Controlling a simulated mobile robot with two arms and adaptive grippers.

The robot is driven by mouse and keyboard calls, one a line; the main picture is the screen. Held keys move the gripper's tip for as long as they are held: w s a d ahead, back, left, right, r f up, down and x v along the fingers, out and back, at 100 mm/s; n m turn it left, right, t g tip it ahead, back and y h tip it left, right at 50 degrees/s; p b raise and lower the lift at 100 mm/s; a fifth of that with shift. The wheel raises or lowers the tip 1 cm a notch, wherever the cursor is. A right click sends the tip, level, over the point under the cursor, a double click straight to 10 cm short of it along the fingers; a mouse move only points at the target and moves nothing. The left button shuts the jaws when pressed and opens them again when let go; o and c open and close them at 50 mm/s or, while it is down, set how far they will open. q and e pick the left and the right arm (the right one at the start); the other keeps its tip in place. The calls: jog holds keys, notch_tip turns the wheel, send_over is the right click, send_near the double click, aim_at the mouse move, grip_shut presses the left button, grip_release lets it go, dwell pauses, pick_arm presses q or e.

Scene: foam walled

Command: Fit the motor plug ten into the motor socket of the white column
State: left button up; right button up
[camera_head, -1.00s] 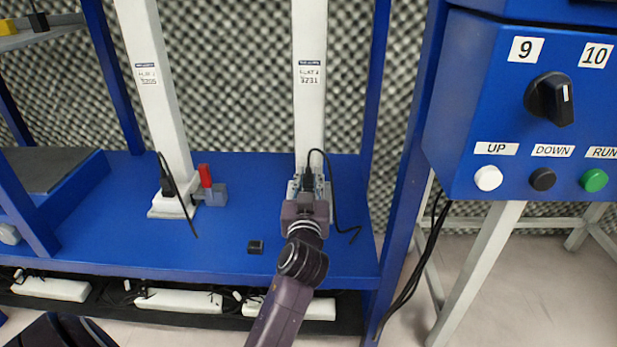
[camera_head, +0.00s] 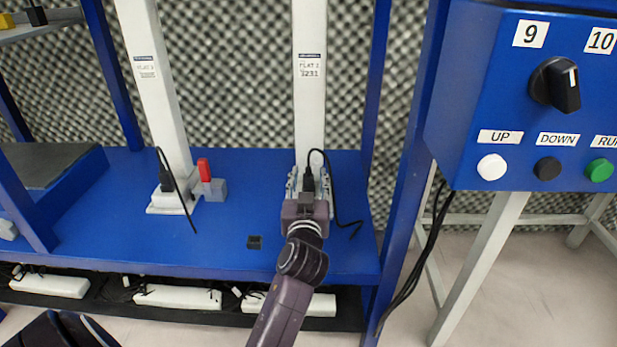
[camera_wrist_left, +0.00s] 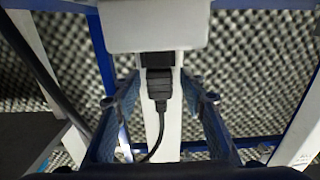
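The right-hand white column (camera_head: 309,110) of the two in the head view bears a label with 3231. A black motor plug (camera_head: 308,181) with a looping cable stands at its foot, and it also shows in the left wrist view (camera_wrist_left: 159,86). There the plug's end meets a black socket (camera_wrist_left: 158,60) at the white column foot (camera_wrist_left: 155,34); I see no clear gap between them. My left gripper (camera_head: 308,184) is at this foot. In the left wrist view its two fingers (camera_wrist_left: 162,100) stand wide apart on either side of the plug, not touching it. My right gripper is out of view.
Another white column (camera_head: 155,90) with a black plug (camera_head: 166,182) stands to the left. Beside it is a grey block with a red part (camera_head: 204,170). A small black block (camera_head: 254,242) lies on the blue shelf (camera_head: 120,240). A blue control panel (camera_head: 520,120) is at right.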

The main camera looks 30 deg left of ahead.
pick_arm(q)
notch_tip(320, 180, up, 10)
dwell(0.5)
dwell(0.5)
